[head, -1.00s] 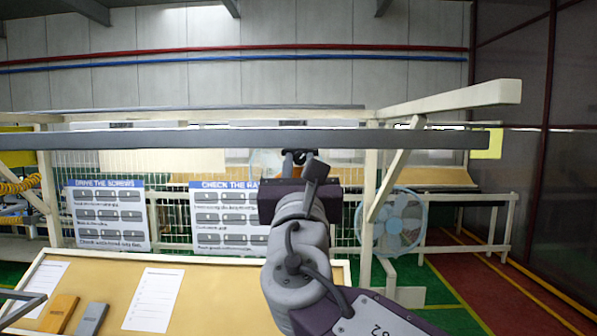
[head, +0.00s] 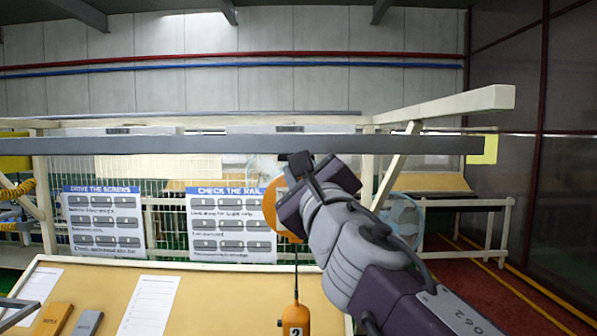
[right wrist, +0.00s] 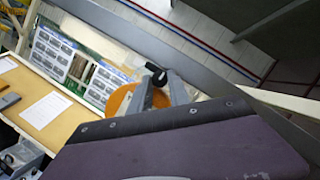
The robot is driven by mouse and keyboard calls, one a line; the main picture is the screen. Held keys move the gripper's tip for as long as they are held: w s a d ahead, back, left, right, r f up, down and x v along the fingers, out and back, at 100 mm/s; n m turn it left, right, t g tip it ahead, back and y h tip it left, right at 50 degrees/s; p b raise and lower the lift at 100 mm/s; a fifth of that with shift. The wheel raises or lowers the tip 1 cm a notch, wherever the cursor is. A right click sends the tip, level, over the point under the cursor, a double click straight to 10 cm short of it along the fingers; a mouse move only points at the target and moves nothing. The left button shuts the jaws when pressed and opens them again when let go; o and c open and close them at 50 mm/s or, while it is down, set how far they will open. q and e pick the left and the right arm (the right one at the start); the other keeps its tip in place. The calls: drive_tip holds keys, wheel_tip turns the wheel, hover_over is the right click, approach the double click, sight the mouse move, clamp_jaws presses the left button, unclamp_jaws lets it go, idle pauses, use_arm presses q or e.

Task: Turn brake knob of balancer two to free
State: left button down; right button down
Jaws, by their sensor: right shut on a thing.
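The balancer (head: 270,208) is an orange round body below the grey overhead rail, partly hidden behind my right gripper (head: 288,205). A cable runs down from it to an orange handle (head: 296,318) marked 2. In the right wrist view the orange body (right wrist: 119,100) lies behind the fingers. The black brake knob (right wrist: 156,77) sits between the fingertips of my right gripper (right wrist: 160,82), which is shut on it. The head view hides the knob and fingertips, and no knob marking is readable. My left gripper is not in view.
The grey rail (head: 200,145) spans the station just above my right gripper. Two instruction signs (head: 104,222) hang behind, and a fan (head: 402,222) stands right.

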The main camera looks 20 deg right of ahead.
drive_tip(key=shift+n, duration=0.3)
idle(0.4)
drive_tip(key=c, duration=1.2)
unclamp_jaws()
drive_tip(key=shift+c, duration=0.2)
drive_tip(key=shift+s, duration=0.1)
